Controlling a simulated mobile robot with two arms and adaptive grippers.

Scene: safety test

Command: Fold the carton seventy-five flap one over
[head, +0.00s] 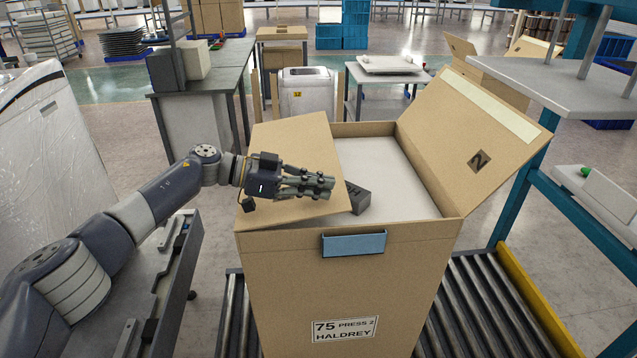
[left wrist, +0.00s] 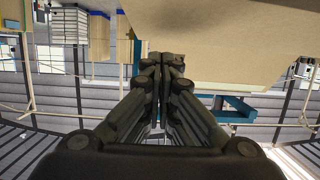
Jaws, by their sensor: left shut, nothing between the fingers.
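The carton (head: 290,275), labelled "75 PRESS 2 HALDREY", stands upright with its top partly open. Its left flap (head: 290,145), whose number I cannot see, leans inward over the left part of the opening, its free edge seemingly a little raised. The right flap (head: 480,130), marked "2", stands open, slanting outward. My left gripper (head: 333,187) is shut and empty in front of or over the left flap; contact is unclear. In the left wrist view its fingers (left wrist: 160,62) are together beside a tan panel (left wrist: 225,40). My right gripper is not in view.
A blue clip (head: 353,243) sits on the front rim. The roller conveyor (head: 490,310) lies beneath. A teal-framed shelf (head: 570,90) stands close at right.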

